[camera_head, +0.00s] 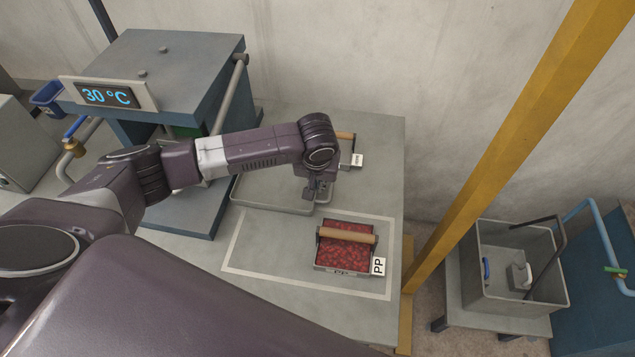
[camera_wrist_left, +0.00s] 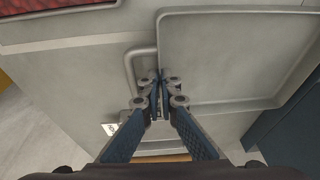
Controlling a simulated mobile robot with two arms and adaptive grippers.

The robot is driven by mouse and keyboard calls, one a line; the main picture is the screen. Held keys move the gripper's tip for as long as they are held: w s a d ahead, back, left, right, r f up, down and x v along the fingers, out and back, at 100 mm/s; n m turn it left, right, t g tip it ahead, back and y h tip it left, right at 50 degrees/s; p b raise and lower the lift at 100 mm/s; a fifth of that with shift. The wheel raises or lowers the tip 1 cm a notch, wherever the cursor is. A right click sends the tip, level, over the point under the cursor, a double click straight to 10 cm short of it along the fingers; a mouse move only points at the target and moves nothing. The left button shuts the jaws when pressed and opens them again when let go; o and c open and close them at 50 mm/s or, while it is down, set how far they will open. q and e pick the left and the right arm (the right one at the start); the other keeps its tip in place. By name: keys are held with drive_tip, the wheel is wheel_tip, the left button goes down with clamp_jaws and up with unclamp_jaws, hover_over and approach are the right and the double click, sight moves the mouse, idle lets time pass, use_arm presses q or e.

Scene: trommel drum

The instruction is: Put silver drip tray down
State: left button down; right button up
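The silver drip tray (camera_head: 262,208) is a shallow grey rectangle with a raised rim, level at the bench top beside the blue press. My left arm covers part of it. In the left wrist view, the tray (camera_wrist_left: 225,62) fills the upper right, with a looped bar handle (camera_wrist_left: 130,68) on its left side. My left gripper (camera_head: 313,196) is at that handle side, pointing down. In the left wrist view its fingertips (camera_wrist_left: 160,77) are drawn close together around the thin metal where handle and rim meet. A gap between tray and bench cannot be made out. My right gripper is out of view.
A box of red pellets with a wooden handle (camera_head: 347,236) and a PP tag stands inside a marked outline on the bench (camera_head: 300,305). Another wooden handle (camera_head: 345,136) shows behind my gripper. A yellow post (camera_head: 500,150) rises at the right, near a grey bin (camera_head: 520,290).

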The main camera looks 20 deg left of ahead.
use_arm(q)
drive_tip(key=c, duration=2.2)
unclamp_jaws()
drive_tip(key=shift+o, duration=0.2)
